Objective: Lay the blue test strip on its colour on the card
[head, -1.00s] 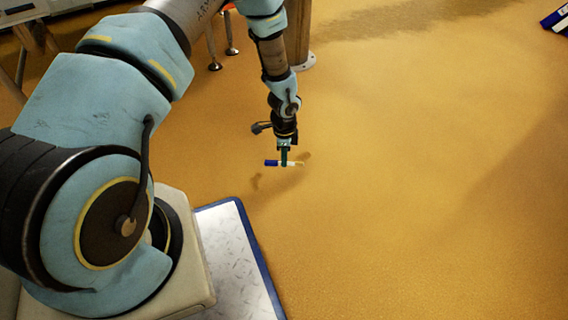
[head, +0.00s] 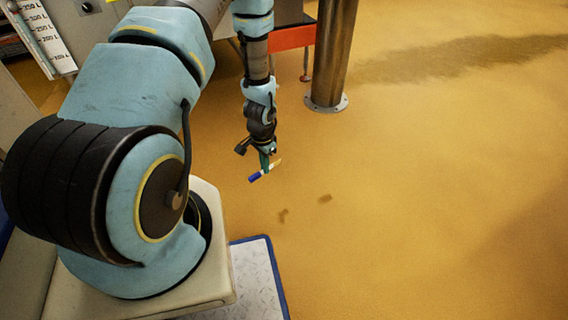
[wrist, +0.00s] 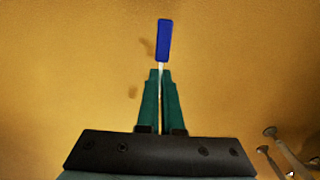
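The blue test strip (head: 256,177) has a blue end and a pale body, with a yellowish bit at its other end. My gripper (head: 267,165) is shut on the strip's pale middle and holds it in the air above the floor. The strip is tilted in the head view, its blue end to the lower left. In the wrist view the blue end of the strip (wrist: 164,41) sticks out beyond the green fingertips of my gripper (wrist: 160,75). The colour card is not in view.
A steel post (head: 332,55) with a bolted foot stands on the floor behind my gripper. An orange-edged structure (head: 292,38) is beside it. A graduated litre scale (head: 42,35) is at the top left. The yellow floor to the right is open.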

